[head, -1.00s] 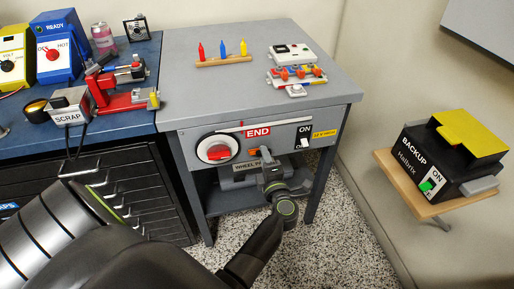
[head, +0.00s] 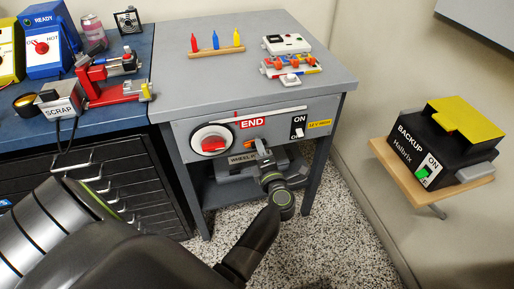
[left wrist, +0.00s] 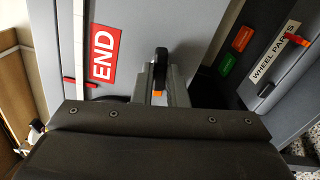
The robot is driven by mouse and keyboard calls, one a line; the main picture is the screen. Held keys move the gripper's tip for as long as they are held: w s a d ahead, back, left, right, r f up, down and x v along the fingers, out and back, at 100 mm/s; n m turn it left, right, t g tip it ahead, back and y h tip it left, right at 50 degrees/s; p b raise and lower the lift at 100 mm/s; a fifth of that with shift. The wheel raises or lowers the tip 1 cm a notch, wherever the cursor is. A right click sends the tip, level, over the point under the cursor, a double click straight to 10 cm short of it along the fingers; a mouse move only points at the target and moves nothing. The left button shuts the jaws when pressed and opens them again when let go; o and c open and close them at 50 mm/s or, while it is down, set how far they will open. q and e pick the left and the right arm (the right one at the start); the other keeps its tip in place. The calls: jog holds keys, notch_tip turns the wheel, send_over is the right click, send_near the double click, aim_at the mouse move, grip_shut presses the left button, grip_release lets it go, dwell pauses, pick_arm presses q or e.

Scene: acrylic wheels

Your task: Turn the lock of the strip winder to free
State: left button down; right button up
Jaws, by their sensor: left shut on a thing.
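The strip winder is on the grey table's front panel, with a white round dial and red knob (head: 213,143) and a white strip beside the red END sign (head: 252,123). The sign also shows in the left wrist view (left wrist: 103,54). An orange piece (head: 251,146) shows right of the dial at my left gripper (head: 261,151). In the left wrist view my left gripper (left wrist: 158,85) is shut on a small lever with a black upright part (left wrist: 161,62), which seems to be the lock. The fingers hide part of it, so its exact setting cannot be told. My right gripper is out of view.
Small orange (left wrist: 243,38) and green (left wrist: 230,63) labels are beside the lever. A WHEEL PARTS drawer (left wrist: 272,53) lies under the panel, close to my left gripper. An ON switch (head: 298,127) is to the right. The black backup box (head: 440,150) sits on a wall shelf.

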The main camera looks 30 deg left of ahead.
pick_arm(q)
jog(key=shift+n+b, duration=0.45)
jog(key=shift+n, duration=0.65)
jog(key=n+b, duration=0.3)
jog(key=n, duration=0.1)
jog(key=shift+n, duration=0.3)
